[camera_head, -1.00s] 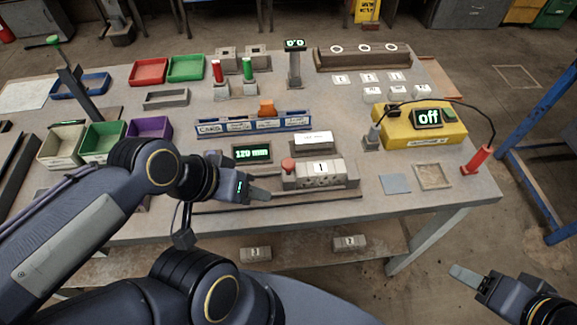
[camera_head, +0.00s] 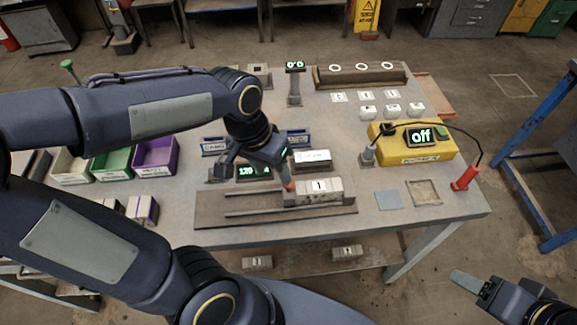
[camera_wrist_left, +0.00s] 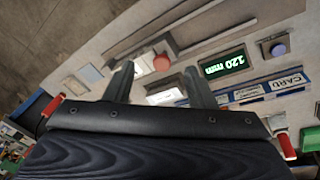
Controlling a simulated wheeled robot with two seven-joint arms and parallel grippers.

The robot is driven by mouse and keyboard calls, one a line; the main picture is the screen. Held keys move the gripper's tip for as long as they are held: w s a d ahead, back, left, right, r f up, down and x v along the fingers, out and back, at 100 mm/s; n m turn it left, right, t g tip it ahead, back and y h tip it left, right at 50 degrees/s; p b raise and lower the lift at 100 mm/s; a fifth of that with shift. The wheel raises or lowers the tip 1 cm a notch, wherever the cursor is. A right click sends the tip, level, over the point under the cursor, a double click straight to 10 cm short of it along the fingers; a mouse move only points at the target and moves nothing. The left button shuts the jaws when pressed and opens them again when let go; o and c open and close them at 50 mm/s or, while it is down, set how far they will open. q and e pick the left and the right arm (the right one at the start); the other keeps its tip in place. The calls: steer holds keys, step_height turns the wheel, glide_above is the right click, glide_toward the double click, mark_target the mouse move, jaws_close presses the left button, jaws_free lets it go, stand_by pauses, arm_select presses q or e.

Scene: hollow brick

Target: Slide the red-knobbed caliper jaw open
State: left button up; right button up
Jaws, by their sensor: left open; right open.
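The red knob (camera_head: 288,186) of the caliper jaw shows just below my left gripper (camera_head: 284,172), at the left end of a grey brick marked 1 (camera_head: 318,191). In the left wrist view the red knob (camera_wrist_left: 161,62) appears in the gap between the two open, empty fingers; whether they reach it in depth I cannot tell. The brick lies on the caliper's bed with rails (camera_head: 235,212). The caliper display (camera_head: 253,172) reads 120 mm, partly covered by the gripper in the head view. My right gripper (camera_head: 468,281) is at the lower right, away from the table.
A blue-fronted label rack (camera_head: 214,146) and a white label block (camera_head: 312,156) stand behind the caliper. A yellow box reading off (camera_head: 413,150) is to the right, with a cabled red probe (camera_head: 466,176). The rails left of the brick are clear.

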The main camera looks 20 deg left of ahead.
arm_select(q)
steer(key=m+g+y+p, duration=0.1)
steer(key=y+p, duration=0.1)
glide_above(289, 191)
steer(key=shift+w+a, duration=0.1)
steer(key=shift+a, duration=0.1)
steer(key=shift+w+f, duration=0.15)
steer(key=shift+f, duration=3.9)
arm_select(e)
steer(key=shift+r, duration=1.5)
